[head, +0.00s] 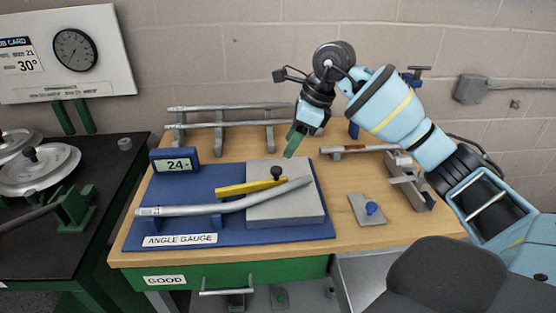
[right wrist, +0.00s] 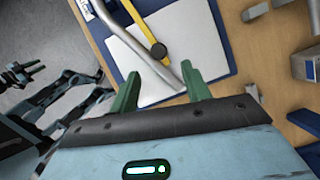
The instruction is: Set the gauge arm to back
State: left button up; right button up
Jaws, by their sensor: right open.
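The angle gauge is a blue base (head: 228,235) with a grey plate (head: 285,207) and a small display reading 24 (head: 175,165). Its yellow gauge arm (head: 240,188) has a black knob (head: 277,173) near its right end. A bent silver pipe (head: 185,211) lies across the gauge, in front of the yellow arm. My right gripper (head: 294,143) is open and empty, above and behind the plate. In the right wrist view the knob (right wrist: 158,51) lies beyond the open green fingers (right wrist: 162,88), apart from them. My left gripper does not show.
Pipes on a rack (head: 230,125) stand behind the gauge. A small plate with a blue knob (head: 371,208) and a grey metal bracket (head: 405,180) lie to the right. A dark table with round metal lids (head: 35,170) stands at left.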

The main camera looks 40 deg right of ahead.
aim_at(277, 168)
jog(key=x, duration=0.7)
jog(key=shift+a+f, duration=0.25)
jog(key=shift+f, duration=0.05)
grip_shut()
